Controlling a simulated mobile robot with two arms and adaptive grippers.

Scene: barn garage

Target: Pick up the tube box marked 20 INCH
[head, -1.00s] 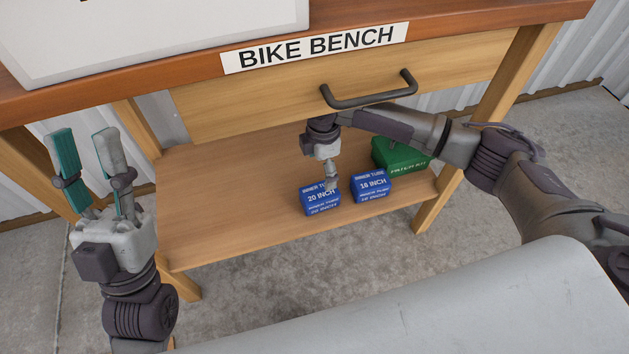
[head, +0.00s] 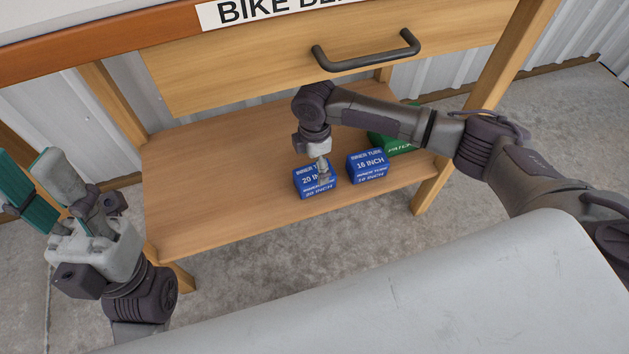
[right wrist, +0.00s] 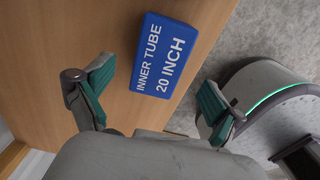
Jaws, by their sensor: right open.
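The blue tube box marked 20 INCH (head: 305,183) sits on the bench's lower shelf, left of a similar blue box (head: 367,167) that appears to read 18 INCH. My right gripper (head: 322,172) points down over the 20 INCH box and hides part of its label. In the right wrist view the 20 INCH box (right wrist: 162,55) shows between and beyond the open fingers of my right gripper (right wrist: 158,88), with nothing held. Whether a finger touches it I cannot tell. My left gripper (head: 35,172) is open and empty at the far left, away from the shelf.
A green box (head: 400,148), partly hidden by my right arm, stands behind the blue boxes. The drawer (head: 240,75) with its dark handle (head: 367,60) overhangs the lower shelf (head: 210,200). The shelf's left part is clear. A bench leg (head: 430,190) stands at the right.

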